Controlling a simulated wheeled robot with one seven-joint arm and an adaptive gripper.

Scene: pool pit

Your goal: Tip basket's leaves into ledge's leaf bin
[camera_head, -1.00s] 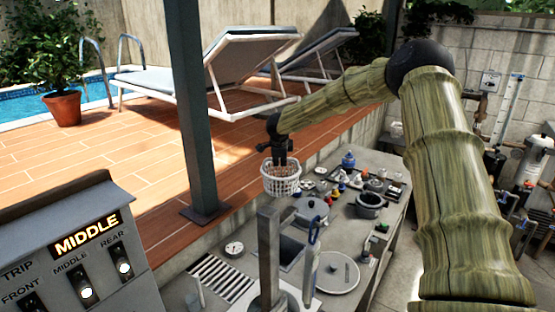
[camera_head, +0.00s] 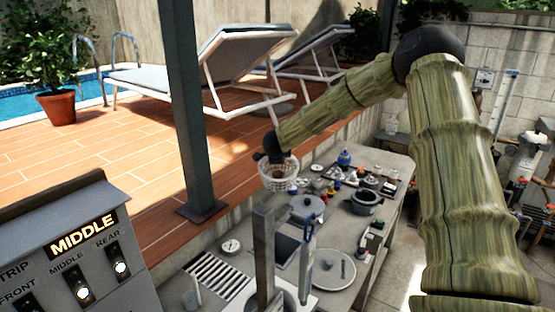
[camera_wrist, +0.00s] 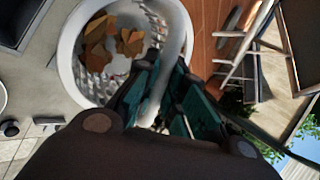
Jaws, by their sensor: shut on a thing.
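My gripper (camera_head: 277,157) is shut on the handle of a white basket (camera_head: 279,183), which hangs below it in the head view. The wrist view shows the gripper's teal fingers (camera_wrist: 164,72) closed around the pale handle, with the round, slotted basket (camera_wrist: 68,50) beneath. Several brown and orange leaves (camera_wrist: 100,45) lie inside, gathered on one side of its floor. In the head view the basket is in front of the far end of the grey counter, near the deck edge. I cannot pick out the leaf bin for certain in either view.
The grey counter holds a lidded pot (camera_head: 307,207), a dark pot (camera_head: 366,201), a round lid (camera_head: 334,271), and several small bottles and parts. A metal post (camera_head: 264,255) rises in front. A green column (camera_head: 188,110) and a switch box (camera_head: 80,250) stand left.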

